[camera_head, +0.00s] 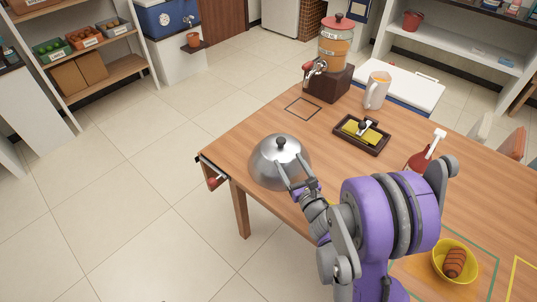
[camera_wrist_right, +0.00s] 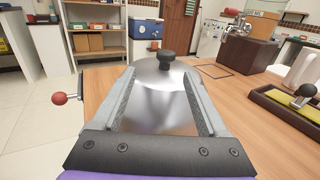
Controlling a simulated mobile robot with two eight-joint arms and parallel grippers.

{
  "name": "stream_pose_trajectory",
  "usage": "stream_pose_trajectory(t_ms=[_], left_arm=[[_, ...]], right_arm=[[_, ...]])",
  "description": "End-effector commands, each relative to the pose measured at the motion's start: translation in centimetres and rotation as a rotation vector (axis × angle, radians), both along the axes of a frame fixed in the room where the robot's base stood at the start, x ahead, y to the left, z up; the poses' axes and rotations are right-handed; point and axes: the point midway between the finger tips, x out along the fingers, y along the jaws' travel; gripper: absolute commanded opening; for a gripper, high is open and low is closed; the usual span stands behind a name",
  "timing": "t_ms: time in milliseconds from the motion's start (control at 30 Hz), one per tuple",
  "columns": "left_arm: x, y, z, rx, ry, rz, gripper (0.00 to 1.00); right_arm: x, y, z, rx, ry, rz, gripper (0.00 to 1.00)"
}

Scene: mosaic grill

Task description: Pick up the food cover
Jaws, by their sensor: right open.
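The food cover (camera_head: 268,166) is a shiny metal dome with a dark knob on top, standing on the wooden table near its left corner. In the right wrist view the food cover (camera_wrist_right: 160,100) fills the middle, with its dark knob beyond the fingers. My right gripper (camera_head: 294,188) is at the near right side of the dome, its fingers spread. In the right wrist view the two fingers of my right gripper (camera_wrist_right: 160,98) lie left and right of the dome, below the knob. I cannot tell whether they touch it. My left gripper is not in view.
A drink dispenser (camera_head: 334,58), a white pitcher (camera_head: 376,92) and a dark tray (camera_head: 345,140) with yellow contents stand farther back. A red bottle (camera_head: 420,160) is to the right. A yellow bowl (camera_head: 440,267) holds a brown food item. Bare table lies behind the cover.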

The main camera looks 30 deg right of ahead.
Motion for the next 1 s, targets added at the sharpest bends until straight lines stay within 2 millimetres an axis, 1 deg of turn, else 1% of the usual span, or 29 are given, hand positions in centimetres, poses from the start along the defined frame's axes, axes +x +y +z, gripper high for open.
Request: stream_pose_trajectory(t_ms=[33,100,200,467,633,733,833,1000], left_arm=[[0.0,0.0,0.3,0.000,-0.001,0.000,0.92],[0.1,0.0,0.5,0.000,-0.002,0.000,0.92],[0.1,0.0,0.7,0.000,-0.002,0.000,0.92],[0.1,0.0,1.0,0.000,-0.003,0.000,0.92],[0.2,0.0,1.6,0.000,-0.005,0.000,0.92],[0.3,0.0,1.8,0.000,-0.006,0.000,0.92],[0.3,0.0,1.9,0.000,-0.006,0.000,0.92],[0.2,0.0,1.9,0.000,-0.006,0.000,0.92]], right_arm=[[1.0,0.0,0.2,0.001,-0.001,0.002,0.76],[2.2,-0.1,0.2,0.003,-0.001,0.002,0.76],[3.5,-0.3,0.2,0.004,0.000,0.000,0.76],[5.1,-0.7,0.3,0.006,-0.001,-0.001,0.76],[7.4,-1.5,0.6,0.006,-0.001,-0.002,0.76],[8.9,-1.6,0.6,0.007,-0.001,0.000,0.76],[9.5,-1.7,0.5,0.007,-0.001,-0.001,0.76],[9.5,-1.7,0.5,0.007,-0.001,-0.001,0.76]])
